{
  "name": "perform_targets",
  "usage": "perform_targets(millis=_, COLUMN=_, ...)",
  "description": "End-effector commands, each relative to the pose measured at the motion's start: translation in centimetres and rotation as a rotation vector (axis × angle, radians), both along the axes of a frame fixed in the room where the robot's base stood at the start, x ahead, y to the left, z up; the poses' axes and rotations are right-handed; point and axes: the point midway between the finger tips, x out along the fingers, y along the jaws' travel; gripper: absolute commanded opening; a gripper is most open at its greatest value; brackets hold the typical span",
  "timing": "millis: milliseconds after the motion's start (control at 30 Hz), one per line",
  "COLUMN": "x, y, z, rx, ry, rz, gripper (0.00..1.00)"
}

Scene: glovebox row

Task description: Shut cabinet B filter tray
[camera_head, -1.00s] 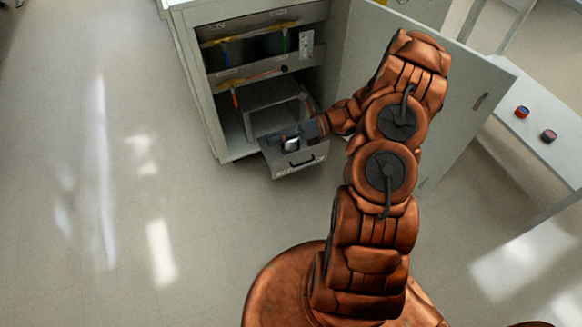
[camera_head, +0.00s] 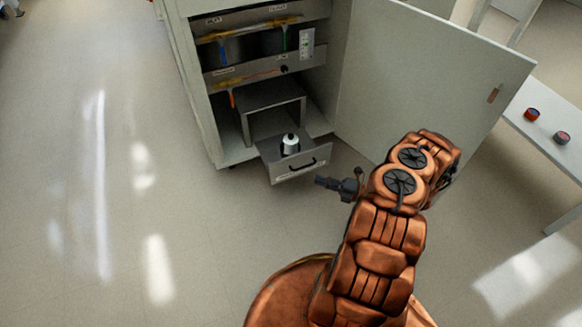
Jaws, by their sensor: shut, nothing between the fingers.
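The filter tray (camera_head: 299,172) is a grey drawer with a dark handle on its front. It is pulled out at the bottom of the open cabinet (camera_head: 197,90). A white canister with a black top (camera_head: 290,145) stands upright in it. My gripper (camera_head: 320,181) is shut and empty. In the picture it is just to the right of and a little below the tray front, apart from the handle. I cannot read the labels to tell which cabinet this is.
The cabinet door (camera_head: 425,80) stands wide open to the right. Shelves with yellow, blue and green items (camera_head: 270,32) are above the tray. A side bench (camera_head: 555,120) with two small round items is at the right. The floor (camera_head: 110,200) at the left is clear.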

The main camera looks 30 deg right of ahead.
Motion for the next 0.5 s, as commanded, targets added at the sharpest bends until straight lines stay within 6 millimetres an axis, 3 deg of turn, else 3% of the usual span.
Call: perform_targets(millis=500, x=5.9, y=5.1, z=-0.2, rx=0.000, ry=0.001, rz=0.004, gripper=0.00)
